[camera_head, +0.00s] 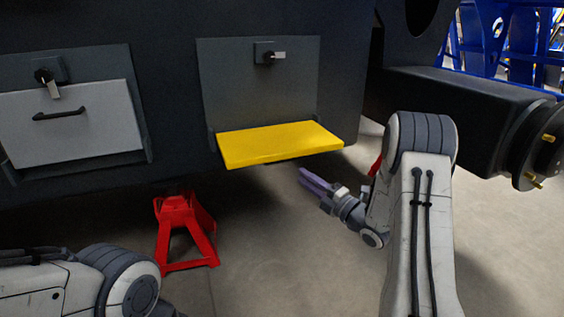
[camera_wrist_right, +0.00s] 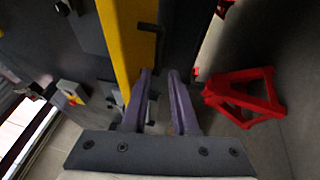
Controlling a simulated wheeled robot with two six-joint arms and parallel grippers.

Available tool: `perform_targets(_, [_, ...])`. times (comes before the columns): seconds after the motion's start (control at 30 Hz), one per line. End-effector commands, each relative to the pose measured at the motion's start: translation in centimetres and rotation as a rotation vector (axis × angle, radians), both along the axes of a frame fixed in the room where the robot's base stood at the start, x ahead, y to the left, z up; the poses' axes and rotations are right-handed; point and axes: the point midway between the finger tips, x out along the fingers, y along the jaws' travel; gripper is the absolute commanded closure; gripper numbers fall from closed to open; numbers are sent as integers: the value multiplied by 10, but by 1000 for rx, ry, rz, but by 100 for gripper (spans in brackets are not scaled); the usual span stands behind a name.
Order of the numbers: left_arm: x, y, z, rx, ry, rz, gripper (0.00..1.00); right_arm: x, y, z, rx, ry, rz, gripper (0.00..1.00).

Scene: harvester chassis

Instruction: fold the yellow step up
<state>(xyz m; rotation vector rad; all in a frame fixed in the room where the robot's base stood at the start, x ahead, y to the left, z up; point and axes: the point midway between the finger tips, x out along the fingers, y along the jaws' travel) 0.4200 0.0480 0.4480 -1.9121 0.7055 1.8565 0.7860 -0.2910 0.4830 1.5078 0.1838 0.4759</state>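The yellow step (camera_head: 278,144) is folded down and sticks out roughly level from the bottom of a grey recessed panel (camera_head: 258,95). In the right wrist view the step (camera_wrist_right: 126,42) runs as a yellow strip just beyond and left of the fingertips. My right gripper (camera_head: 303,177) is below the step's front edge, apart from it. Its two purple fingers show in the right wrist view (camera_wrist_right: 160,74) with a gap between them and nothing held. My left gripper is out of view; only part of my left arm shows at the lower left.
A rotary latch (camera_head: 270,55) with a light handle is on the panel above the step. A grey door (camera_head: 70,135) with a black handle is at left. A red jack stand (camera_head: 187,230) stands below left of the step. Clear floor lies in front.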

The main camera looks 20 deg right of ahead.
Motion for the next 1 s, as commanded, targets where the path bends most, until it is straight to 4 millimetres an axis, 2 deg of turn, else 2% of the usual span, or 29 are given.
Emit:
perform_targets(0.17, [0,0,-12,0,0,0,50,18,10,2,-6,-15,8,73])
perform_targets(0.4, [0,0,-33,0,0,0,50,59,29,9,-5,-14,7,73])
perform_targets(0.6, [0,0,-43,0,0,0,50,83,40,16,-2,-12,6,73])
perform_targets(1.0, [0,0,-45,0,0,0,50,91,43,20,-1,-8,3,73])
